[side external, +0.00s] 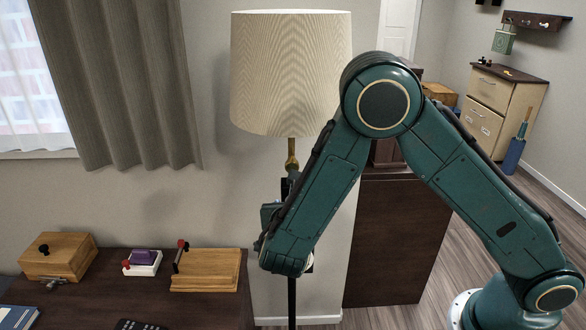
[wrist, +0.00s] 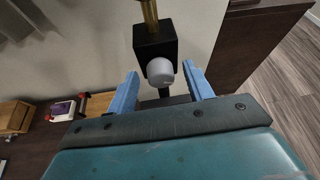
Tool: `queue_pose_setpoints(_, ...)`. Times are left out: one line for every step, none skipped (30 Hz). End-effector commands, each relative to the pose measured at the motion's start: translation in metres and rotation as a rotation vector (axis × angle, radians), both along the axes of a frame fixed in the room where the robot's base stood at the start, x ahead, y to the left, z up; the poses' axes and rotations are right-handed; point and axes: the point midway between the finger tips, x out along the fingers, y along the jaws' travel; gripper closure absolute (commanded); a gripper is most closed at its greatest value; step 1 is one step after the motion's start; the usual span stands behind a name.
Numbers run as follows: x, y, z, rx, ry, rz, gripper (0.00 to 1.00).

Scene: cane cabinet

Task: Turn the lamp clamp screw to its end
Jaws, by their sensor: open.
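The lamp stands behind my arm in the side view, with a pale ribbed shade (side external: 290,75) and a brass neck (side external: 292,155) above a dark pole. In the wrist view, a black clamp block (wrist: 155,45) sits under the brass pole. A grey rounded screw knob (wrist: 160,71) sticks out of the block's front. My gripper (wrist: 160,84) is open, with one blue finger to each side of the knob. Gaps show between the fingers and the knob, and nothing is held. In the side view my arm hides the knob and most of the clamp.
A dark table (side external: 110,285) at lower left holds a wooden box (side external: 58,257), a white device with a purple top (side external: 143,262) and a wooden board with a lever (side external: 205,270). A dark brown cabinet panel (side external: 395,240) stands right of the lamp pole, behind my arm.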

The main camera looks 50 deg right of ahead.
Motion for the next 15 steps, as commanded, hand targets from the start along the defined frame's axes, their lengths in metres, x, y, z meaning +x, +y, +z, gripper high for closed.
queue_pose_setpoints(0.0012, -0.0017, -0.0009, 0.0, 0.0, -0.001, 0.48)
queue_pose_setpoints(0.0017, -0.0024, -0.0013, 0.0, 0.0, -0.001, 0.48)
queue_pose_setpoints(0.0023, -0.0029, -0.0015, 0.0, 0.0, 0.0, 0.48)
queue_pose_setpoints(0.0026, -0.0032, -0.0017, 0.0, 0.0, 0.0, 0.48)
queue_pose_setpoints(0.0028, -0.0034, -0.0018, 0.0, 0.0, 0.0, 0.48)
queue_pose_setpoints(0.0028, -0.0034, -0.0018, 0.0, 0.0, 0.0, 0.48)
queue_pose_setpoints(0.0029, -0.0034, -0.0018, 0.0, 0.0, 0.0, 0.48)
queue_pose_setpoints(0.0029, -0.0034, -0.0018, 0.0, 0.0, 0.0, 0.48)
queue_pose_setpoints(0.0028, -0.0033, -0.0018, 0.0, 0.0, 0.0, 0.48)
queue_pose_setpoints(0.0028, -0.0033, -0.0018, 0.0, 0.0, 0.0, 0.48)
queue_pose_setpoints(0.0027, -0.0032, -0.0018, 0.0, 0.0, 0.0, 0.48)
queue_pose_setpoints(0.0027, -0.0032, -0.0018, 0.0, 0.0, 0.0, 0.52)
queue_pose_setpoints(0.0027, -0.0031, -0.0018, 0.0, 0.0, 0.0, 0.58)
queue_pose_setpoints(0.0027, -0.0031, -0.0018, 0.0, 0.0, 0.0, 0.64)
queue_pose_setpoints(0.0027, -0.0031, -0.0018, 0.0, 0.0, 0.0, 0.72)
